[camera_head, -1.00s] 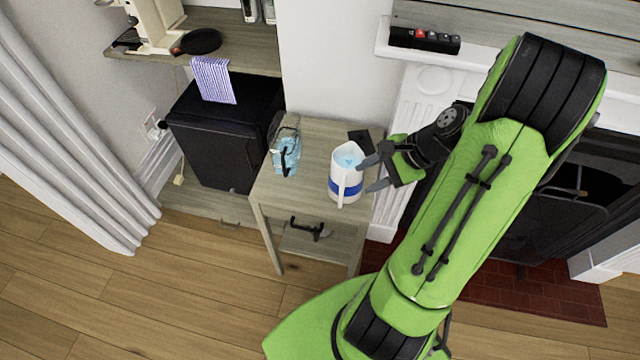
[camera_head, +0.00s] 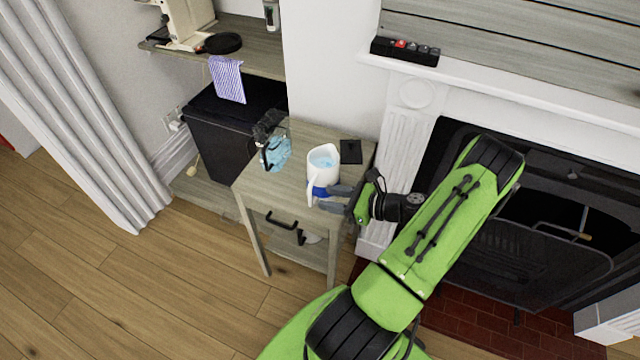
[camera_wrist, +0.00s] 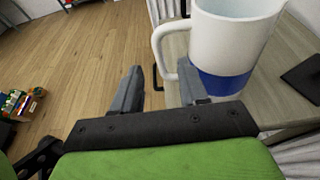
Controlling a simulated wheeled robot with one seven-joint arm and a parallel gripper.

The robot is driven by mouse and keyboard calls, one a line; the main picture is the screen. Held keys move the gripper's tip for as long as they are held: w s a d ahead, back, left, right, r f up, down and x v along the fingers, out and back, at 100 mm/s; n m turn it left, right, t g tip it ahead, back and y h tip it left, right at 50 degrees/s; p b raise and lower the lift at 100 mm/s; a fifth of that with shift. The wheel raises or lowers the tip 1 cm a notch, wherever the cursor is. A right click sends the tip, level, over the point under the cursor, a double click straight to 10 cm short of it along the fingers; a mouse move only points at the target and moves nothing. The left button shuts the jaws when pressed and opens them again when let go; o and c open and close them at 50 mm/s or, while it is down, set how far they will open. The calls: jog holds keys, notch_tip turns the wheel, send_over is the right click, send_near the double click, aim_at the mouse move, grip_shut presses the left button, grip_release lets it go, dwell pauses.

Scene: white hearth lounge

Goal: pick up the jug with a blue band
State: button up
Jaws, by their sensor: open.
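The white jug (camera_head: 322,165) with a blue band stands upright on the small wooden side table, with light blue contents showing at its top. In the wrist view the jug (camera_wrist: 232,40) fills the upper right, its handle on the left and its blue band low. My gripper (camera_head: 334,198) is open beside the jug's lower right side in the head view. In the wrist view my gripper (camera_wrist: 160,88) has its right finger close to the jug under the handle and its left finger over the floor. I cannot tell whether a finger touches the jug.
The side table (camera_head: 312,137) also bears a clear jug with blue contents (camera_head: 276,152) and a flat black object (camera_head: 351,151). A black cabinet (camera_head: 222,135) stands to the left. The white fireplace surround (camera_head: 396,135) is close on the right. Open wooden floor (camera_head: 150,280) lies in front.

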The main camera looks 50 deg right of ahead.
jog(key=b+x, duration=0.1)
jog(key=x, duration=0.7)
jog(key=shift+w+a+f+b, duration=0.15)
jog(key=shift+w+f+b, duration=0.1)
jog(key=shift+b, duration=0.1)
jog(key=shift+r, duration=0.1)
grip_shut()
jog(key=shift+r, duration=0.1)
dwell(0.7)
